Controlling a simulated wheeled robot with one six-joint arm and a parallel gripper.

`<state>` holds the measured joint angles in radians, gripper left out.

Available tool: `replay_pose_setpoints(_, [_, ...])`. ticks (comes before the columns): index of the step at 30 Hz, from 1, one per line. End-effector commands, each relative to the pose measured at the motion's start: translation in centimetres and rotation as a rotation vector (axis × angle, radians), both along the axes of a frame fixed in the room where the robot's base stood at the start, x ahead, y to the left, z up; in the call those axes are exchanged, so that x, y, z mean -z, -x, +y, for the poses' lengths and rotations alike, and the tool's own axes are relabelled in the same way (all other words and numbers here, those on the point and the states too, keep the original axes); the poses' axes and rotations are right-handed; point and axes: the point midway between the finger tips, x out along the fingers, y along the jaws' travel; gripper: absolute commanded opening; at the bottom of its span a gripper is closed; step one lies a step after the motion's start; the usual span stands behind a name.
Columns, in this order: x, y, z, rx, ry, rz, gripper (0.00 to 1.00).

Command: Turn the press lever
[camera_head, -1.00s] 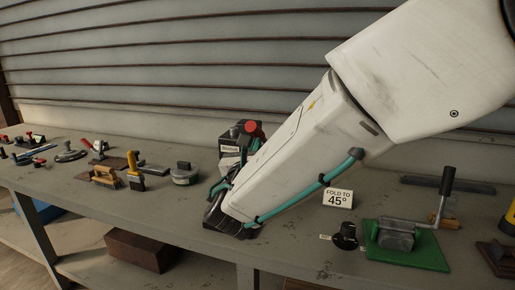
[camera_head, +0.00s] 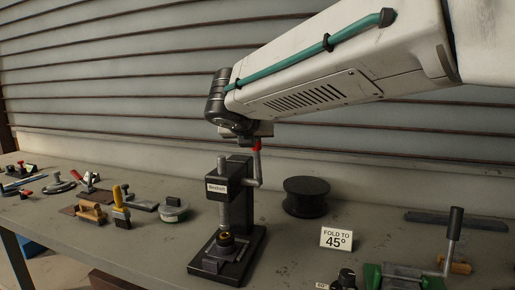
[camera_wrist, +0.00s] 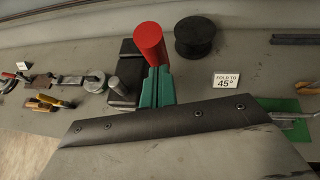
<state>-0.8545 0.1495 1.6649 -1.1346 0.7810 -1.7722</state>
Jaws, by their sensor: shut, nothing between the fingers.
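The press (camera_head: 238,205) is a black stand with a white label, on a flat black base on the bench. Its lever (camera_head: 257,168) is a grey crank on the right side, with a red handle (camera_head: 257,146) at its upper end. In the wrist view the red handle (camera_wrist: 150,45) is a large cylinder just beyond my gripper (camera_wrist: 158,72). The teal fingers are shut together and empty, beside the handle's lower end; I cannot tell whether they touch it. In the head view my wrist is above the press and the fingers are not clearly seen.
A black reel (camera_head: 306,196) stands right of the press. A "FOLD TO 45°" sign (camera_head: 336,239) and a green-based bending tool (camera_head: 400,277) are further right. A round tin (camera_head: 173,211) and several hand tools lie left. A slatted wall (camera_head: 90,80) rises behind.

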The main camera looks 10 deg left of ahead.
Motion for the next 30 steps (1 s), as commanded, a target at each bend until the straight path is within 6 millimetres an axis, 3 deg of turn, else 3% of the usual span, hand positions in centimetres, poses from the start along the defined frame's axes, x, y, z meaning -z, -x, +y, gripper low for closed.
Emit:
replay_pose_setpoints(15, [-2.0,-6.8,-0.9,0.005,0.003,-0.002,0.0])
replay_pose_setpoints(30, [-2.2,-9.1,-1.1,0.003,0.002,-0.004,0.0])
